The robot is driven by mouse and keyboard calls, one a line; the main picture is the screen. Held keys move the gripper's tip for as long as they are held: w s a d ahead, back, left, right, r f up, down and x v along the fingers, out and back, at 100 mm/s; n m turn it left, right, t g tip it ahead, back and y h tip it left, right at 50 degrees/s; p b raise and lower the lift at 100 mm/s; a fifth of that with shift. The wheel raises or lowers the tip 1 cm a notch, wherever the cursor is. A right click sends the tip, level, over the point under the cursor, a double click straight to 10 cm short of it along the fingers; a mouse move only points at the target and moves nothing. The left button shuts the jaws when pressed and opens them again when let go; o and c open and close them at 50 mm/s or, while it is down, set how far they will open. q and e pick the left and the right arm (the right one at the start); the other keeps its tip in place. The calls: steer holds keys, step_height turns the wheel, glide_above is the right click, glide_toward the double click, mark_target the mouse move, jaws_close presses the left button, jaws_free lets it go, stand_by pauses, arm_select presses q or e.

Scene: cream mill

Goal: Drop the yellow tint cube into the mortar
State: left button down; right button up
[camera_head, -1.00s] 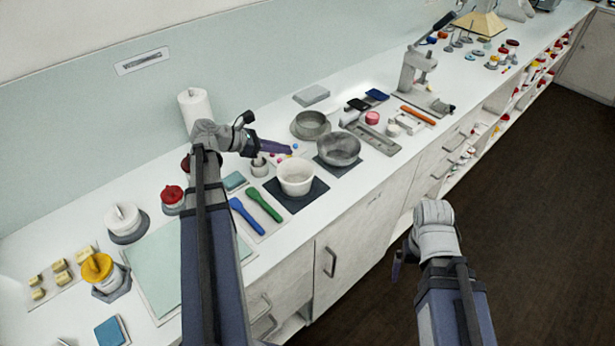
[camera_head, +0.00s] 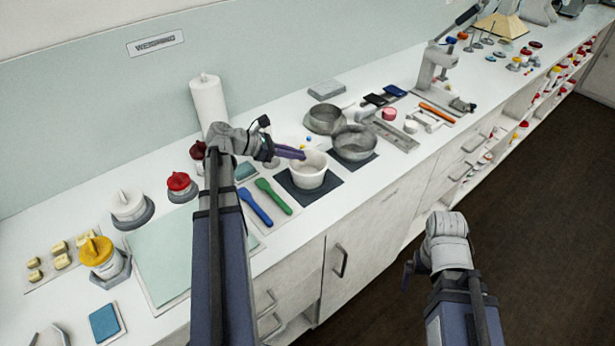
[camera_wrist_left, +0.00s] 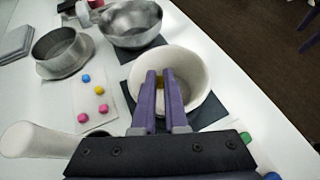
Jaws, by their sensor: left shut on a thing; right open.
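The mortar (camera_head: 309,180) is a white bowl on a dark mat, and it also shows in the left wrist view (camera_wrist_left: 198,68). My left gripper (camera_head: 298,153) has its purple fingers at the mortar's left rim. In the left wrist view its fingertips (camera_wrist_left: 160,76) reach over the mortar's mouth and are shut on a yellow tint cube (camera_wrist_left: 160,84), mostly hidden between them. Another yellow cube (camera_wrist_left: 99,90) lies on a white card with blue and pink cubes. My right gripper (camera_head: 407,274) is open and empty, low in front of the bench.
A steel bowl (camera_head: 355,143) on a mat and a grey pan (camera_head: 324,118) stand right of and behind the mortar. Blue (camera_head: 256,207) and green (camera_head: 273,196) spatulas lie in front left. A white roll (camera_head: 208,100) stands behind my left arm. The floor at right is clear.

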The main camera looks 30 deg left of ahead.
arm_select(q)
steer(key=c, duration=0.9)
jaws_free()
steer(key=p+v, duration=0.3)
steer(key=v, duration=0.4)
steer(key=shift+s+a+r+p, duration=0.2)
steer(key=shift+s+a+p, duration=0.1)
steer(key=shift+p, duration=0.1)
